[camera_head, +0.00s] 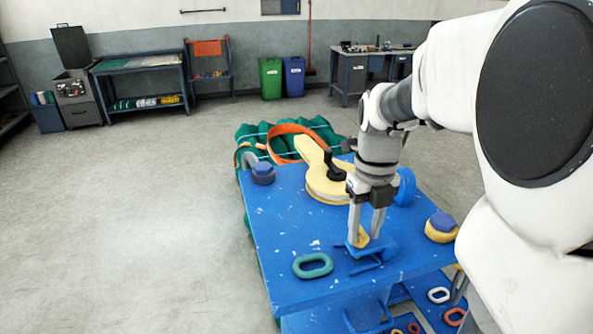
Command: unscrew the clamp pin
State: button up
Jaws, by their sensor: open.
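My gripper (364,236) points straight down at the front part of the blue table (275,225). Its two fingers are apart, one on each side of a small yellow piece (361,240), which may be the head of the clamp pin. This piece sits at a blue bracket (382,249) on the table top. The fingers hide part of the piece, and I cannot tell whether they touch it. No thread of the pin can be made out.
A green oval link (313,275) lies left of the bracket. Green netting (250,132) lies behind. The floor at left is clear.

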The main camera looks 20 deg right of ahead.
grip_shut()
jog(key=shift+n, duration=0.3)
